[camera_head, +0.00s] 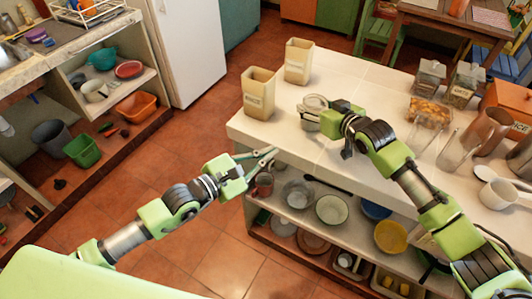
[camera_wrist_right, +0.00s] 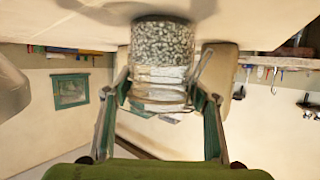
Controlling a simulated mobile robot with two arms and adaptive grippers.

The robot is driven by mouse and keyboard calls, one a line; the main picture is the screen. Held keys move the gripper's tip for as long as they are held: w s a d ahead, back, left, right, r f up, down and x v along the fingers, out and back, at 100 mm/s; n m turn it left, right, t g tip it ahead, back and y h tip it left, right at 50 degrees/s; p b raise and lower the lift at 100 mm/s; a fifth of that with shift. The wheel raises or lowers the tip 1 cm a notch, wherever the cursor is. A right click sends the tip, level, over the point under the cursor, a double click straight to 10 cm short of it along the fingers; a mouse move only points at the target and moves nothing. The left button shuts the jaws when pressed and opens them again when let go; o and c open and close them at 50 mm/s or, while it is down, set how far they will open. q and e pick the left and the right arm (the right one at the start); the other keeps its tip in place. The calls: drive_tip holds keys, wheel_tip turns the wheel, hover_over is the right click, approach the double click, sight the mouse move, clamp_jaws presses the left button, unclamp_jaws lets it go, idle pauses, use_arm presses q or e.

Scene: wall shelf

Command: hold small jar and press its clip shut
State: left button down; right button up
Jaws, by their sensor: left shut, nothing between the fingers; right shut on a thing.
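The small jar (camera_head: 311,104) is a clear glass jar near the front edge of the white counter, with its lid and clip too small to make out in the head view. In the right wrist view, the jar (camera_wrist_right: 162,45) shows speckled contents and a clear glass band between my fingers. My right gripper (camera_head: 326,115) is shut on the jar from its right side; its two fingers (camera_wrist_right: 165,82) lie on either side of the glass. My left gripper (camera_head: 273,154) is shut and empty, left of and below the jar, off the counter's front edge.
Two beige canisters (camera_head: 258,94) (camera_head: 298,62) stand at the counter's left end. Glass jars (camera_head: 466,86), a jar of orange contents (camera_head: 429,112) and a pitcher (camera_head: 482,130) stand to the right. Bowls (camera_head: 332,209) fill the shelf below. The counter's (camera_head: 360,80) middle is clear.

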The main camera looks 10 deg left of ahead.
use_arm(q)
drive_tip(key=shift+s+a, duration=0.2)
drive_tip(key=shift+s, duration=0.1)
use_arm(e)
drive_tip(key=shift+f, duration=0.15)
drive_tip(key=o, duration=1.7)
drive_tip(key=v, duration=1.2)
drive_tip(key=shift+d, duration=0.1)
